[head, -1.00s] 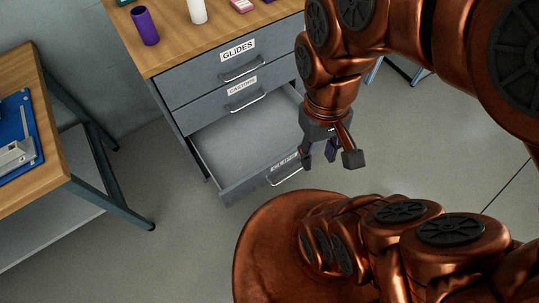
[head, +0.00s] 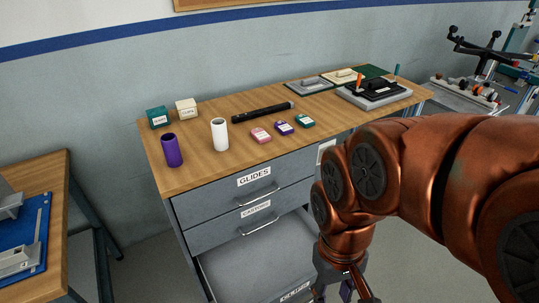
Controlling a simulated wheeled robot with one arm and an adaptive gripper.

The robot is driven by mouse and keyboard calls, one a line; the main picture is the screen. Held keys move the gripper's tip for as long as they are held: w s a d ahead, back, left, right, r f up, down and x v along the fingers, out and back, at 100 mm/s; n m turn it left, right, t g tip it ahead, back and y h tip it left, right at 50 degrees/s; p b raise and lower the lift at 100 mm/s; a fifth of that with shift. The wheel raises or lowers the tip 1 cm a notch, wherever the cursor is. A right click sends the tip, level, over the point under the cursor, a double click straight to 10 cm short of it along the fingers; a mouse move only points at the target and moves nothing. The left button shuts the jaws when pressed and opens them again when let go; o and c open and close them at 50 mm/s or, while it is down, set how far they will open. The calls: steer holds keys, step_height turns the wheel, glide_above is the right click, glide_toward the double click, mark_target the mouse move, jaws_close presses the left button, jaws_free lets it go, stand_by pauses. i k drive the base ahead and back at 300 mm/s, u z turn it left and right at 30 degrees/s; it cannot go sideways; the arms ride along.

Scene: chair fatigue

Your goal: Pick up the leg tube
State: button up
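A long black tube (head: 262,112) lies on its side on the wooden top of the drawer cabinet (head: 205,172), toward the back; its shape fits a leg tube. An upright hollow purple cylinder (head: 172,150) and an upright white cylinder (head: 219,134) stand left of it. My gripper (head: 346,292) is low at the bottom edge, in front of the cabinet and well away from the black tube. Its fingers look spread, with a small purple patch between them. I cannot tell whether that is something held; the fingertips are partly cut off.
Pink (head: 261,135), purple (head: 284,128) and teal (head: 305,121) small boxes lie in front of the black tube. Two boxes stand at the back left. A black fixture (head: 375,92) and trays fill the right end. The bottom drawer (head: 260,270) is open. A workbench (head: 62,200) stands left.

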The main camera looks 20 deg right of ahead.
mark_target(238, 119)
steer(key=z, duration=1.55)
steer(key=i, duration=2)
steer(key=u, duration=3.3)
steer(key=i, duration=0.5)
